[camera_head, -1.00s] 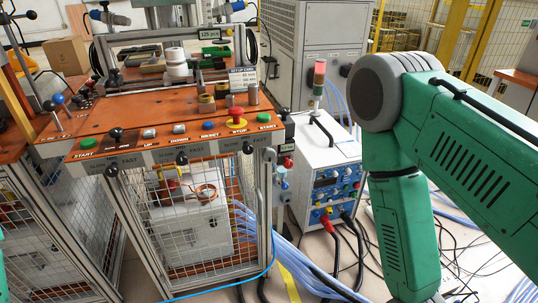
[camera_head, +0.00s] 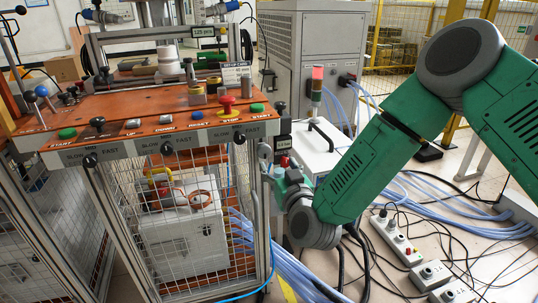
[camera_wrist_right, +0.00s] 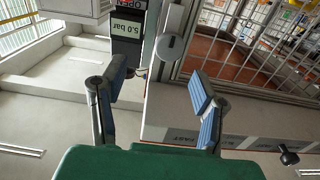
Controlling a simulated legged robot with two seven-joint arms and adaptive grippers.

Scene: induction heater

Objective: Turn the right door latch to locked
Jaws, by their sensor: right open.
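The right door latch (camera_head: 265,152) is a rounded grey piece on the front right post of the orange-topped cabinet. In the right wrist view, which is turned over, the latch (camera_wrist_right: 171,46) is a grey disc on the metal post beside the mesh door. My right gripper (camera_wrist_right: 160,98) is open, its two blue-padded fingers apart and empty. The latch lies beyond the fingertips, roughly in line with the gap, and no contact shows. In the head view my right gripper (camera_head: 270,176) is small beside the post, its fingers hard to make out. My left gripper is not in view.
A pressure display (camera_wrist_right: 128,27) sits close beside the latch on the post. The mesh door (camera_head: 190,215) fills the cabinet front. A white power unit (camera_head: 325,150) stands right of the cabinet. Blue hoses, cables and power strips (camera_head: 400,245) lie on the floor.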

